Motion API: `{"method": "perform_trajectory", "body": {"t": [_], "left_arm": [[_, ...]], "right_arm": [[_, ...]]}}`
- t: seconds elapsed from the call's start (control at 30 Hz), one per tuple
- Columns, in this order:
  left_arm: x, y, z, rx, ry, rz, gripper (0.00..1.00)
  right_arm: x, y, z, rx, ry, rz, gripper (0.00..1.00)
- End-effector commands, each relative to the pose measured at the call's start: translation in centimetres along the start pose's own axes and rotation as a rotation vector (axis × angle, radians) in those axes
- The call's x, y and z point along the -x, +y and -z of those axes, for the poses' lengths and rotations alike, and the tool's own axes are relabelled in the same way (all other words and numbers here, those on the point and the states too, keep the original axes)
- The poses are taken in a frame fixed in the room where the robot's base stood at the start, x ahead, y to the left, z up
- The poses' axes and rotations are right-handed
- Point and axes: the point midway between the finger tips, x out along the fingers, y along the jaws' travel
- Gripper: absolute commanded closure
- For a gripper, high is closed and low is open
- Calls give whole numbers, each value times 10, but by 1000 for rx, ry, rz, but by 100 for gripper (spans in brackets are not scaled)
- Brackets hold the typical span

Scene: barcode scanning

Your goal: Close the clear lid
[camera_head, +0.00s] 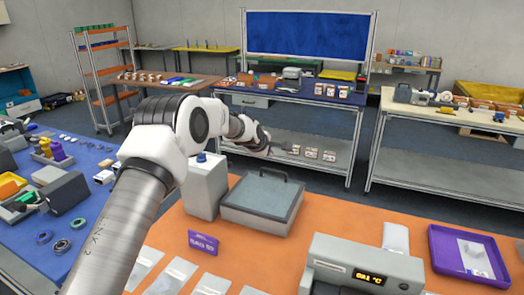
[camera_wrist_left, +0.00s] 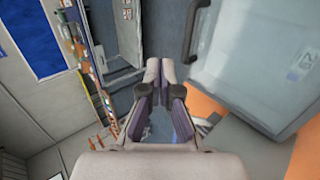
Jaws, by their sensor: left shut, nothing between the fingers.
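The clear lid (camera_head: 262,193) is a greyish see-through panel with a dark handle at its far edge. It appears to lie flat on a grey box (camera_head: 252,219) on the orange table; I cannot tell if a small gap is left. In the left wrist view the lid (camera_wrist_left: 255,65) fills the right side, with its handle at the upper middle. My left gripper (camera_head: 284,149) is beyond and above the lid's far edge, apart from the handle. Its fingers (camera_wrist_left: 165,68) are shut and empty. My right gripper is not in view.
A purple sign (camera_head: 203,243), a grey device with a lit display (camera_head: 365,268) and a purple tray (camera_head: 440,248) are on the orange table (camera_head: 335,215). A blue table (camera_head: 90,215) with parts is at left.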

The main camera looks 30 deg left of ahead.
Motion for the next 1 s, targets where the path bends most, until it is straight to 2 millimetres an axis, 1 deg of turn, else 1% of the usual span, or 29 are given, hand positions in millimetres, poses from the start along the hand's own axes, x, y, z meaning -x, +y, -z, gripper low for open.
{"method": "perform_trajectory", "body": {"t": [0.03,0.2,0.3,0.5,0.73,1.0], "left_arm": [[-14,-5,1,1,1,4,100],[-46,-8,1,0,0,3,100],[-62,-12,1,0,0,2,100],[-88,-21,1,0,-1,0,100],[-101,-26,2,1,-1,0,100],[-103,-27,2,1,-1,0,100]], "right_arm": [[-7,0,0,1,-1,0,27],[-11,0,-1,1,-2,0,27],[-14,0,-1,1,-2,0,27],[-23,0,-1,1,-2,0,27],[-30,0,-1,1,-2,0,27],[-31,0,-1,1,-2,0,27]]}}
